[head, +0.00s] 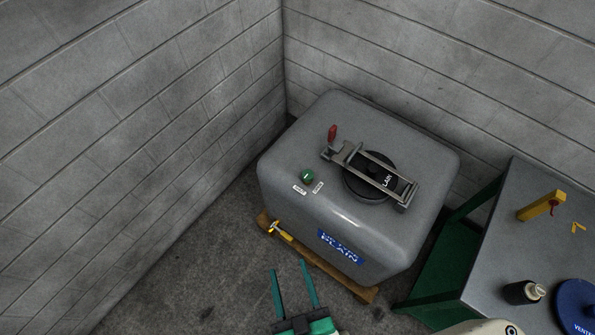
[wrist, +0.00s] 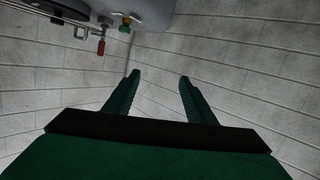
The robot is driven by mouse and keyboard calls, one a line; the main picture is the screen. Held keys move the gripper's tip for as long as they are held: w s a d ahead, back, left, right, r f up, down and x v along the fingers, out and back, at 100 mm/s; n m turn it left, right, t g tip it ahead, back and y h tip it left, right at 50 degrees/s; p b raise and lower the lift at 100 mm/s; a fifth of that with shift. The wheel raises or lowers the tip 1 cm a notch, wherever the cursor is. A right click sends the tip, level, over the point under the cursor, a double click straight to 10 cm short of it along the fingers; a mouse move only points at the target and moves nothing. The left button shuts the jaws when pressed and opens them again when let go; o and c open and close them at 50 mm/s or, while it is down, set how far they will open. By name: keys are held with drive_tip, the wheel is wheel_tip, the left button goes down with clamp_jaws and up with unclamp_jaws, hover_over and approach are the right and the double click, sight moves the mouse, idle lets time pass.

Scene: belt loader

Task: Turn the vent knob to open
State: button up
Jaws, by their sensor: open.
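The vent knob (head: 307,177) is a small green knob on the top left of a grey tank (head: 290,205), with two small white labels beside it. A green and yellow fitting, which looks like the same knob, shows near the top of the wrist view (wrist: 125,26). My gripper (head: 292,266) has two green fingers, spread apart with nothing between them. It is in front of the tank at the bottom of the head view, apart from the knob. In the wrist view the fingers (wrist: 159,78) point toward the block wall.
A black lid (head: 357,186) under a metal clamp bar with a red handle (head: 332,132) sits on the tank. A yellow-handled tap (head: 281,231) sticks out of its front. A wooden pallet (head: 355,288) lies underneath. A grey-topped table (head: 497,228) stands at right; walls close the back and left.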

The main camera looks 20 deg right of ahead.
drive_tip(key=w+d+h, duration=0.4)
drive_tip(key=w+d, duration=1)
drive_tip(key=w, duration=0.5)
drive_tip(key=w+d+r+m+g+h, duration=0.7)
drive_tip(key=w+d+r+m+h, duration=0.45)
drive_tip(key=d, duration=0.55)
drive_tip(key=m+g+y, duration=0.9)
drive_tip(key=y, duration=0.2)
approach(307, 174)
drive_tip(key=x, duration=0.8)
drive_tip(key=shift+d+f, duration=0.15)
